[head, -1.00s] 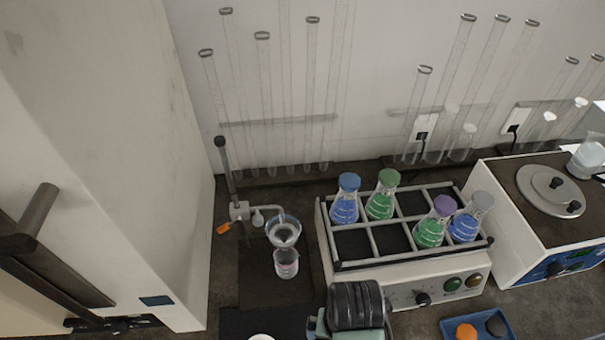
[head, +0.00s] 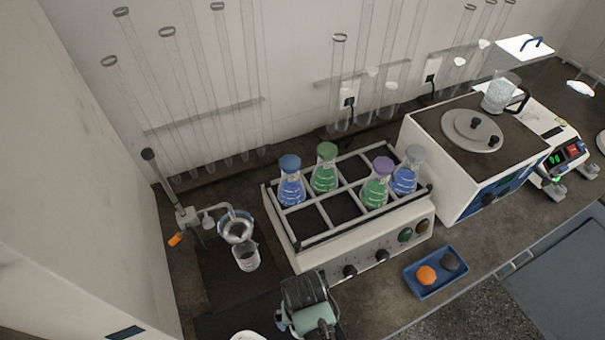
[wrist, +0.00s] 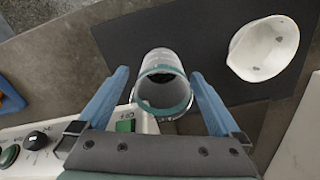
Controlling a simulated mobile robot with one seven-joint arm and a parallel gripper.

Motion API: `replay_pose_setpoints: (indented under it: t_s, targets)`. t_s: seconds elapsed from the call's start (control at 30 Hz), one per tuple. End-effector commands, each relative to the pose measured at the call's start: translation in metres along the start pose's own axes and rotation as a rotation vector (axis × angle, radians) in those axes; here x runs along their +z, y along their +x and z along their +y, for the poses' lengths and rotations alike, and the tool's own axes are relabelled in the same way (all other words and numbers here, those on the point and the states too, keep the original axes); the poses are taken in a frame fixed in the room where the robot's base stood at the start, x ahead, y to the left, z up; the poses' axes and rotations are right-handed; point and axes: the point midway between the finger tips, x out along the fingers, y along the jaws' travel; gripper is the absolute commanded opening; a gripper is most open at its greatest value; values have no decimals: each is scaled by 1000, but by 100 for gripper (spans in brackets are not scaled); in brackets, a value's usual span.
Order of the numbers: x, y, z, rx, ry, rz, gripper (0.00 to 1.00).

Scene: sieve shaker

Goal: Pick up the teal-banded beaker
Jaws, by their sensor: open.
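The teal-banded beaker (wrist: 163,62) is a clear, greyish cylinder with a teal band near its rim. In the wrist view its open mouth faces the camera, and it shows between the two blue fingers of my gripper (wrist: 160,80). The fingers are apart, with a visible gap on each side of the beaker; their depth relative to it is hard to judge. In the head view my wrist is at the bottom middle, in front of the shaker rack, and I cannot clearly make out the teal-banded beaker there.
A white bowl (wrist: 263,48) sits on a dark mat (wrist: 205,30). A rack (head: 345,240) holding several coloured flasks stands behind my wrist. Left of it, another beaker (head: 246,258) stands under a funnel (head: 236,226). A blue tray (head: 436,272) lies to the right.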

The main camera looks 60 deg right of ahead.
Motion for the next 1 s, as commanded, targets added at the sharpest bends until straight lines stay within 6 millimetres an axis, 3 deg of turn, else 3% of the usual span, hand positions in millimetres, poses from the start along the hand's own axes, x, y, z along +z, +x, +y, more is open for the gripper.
replay_pose_setpoints:
  t_s: [0.2, 0.5, 1.0]
  targets:
    - [-1, 24, -2, 0, 0, 0, 100]
    - [-2, 29, -2, 0, -1, 2, 100]
    - [-2, 28, -2, 0, 0, 2, 15]
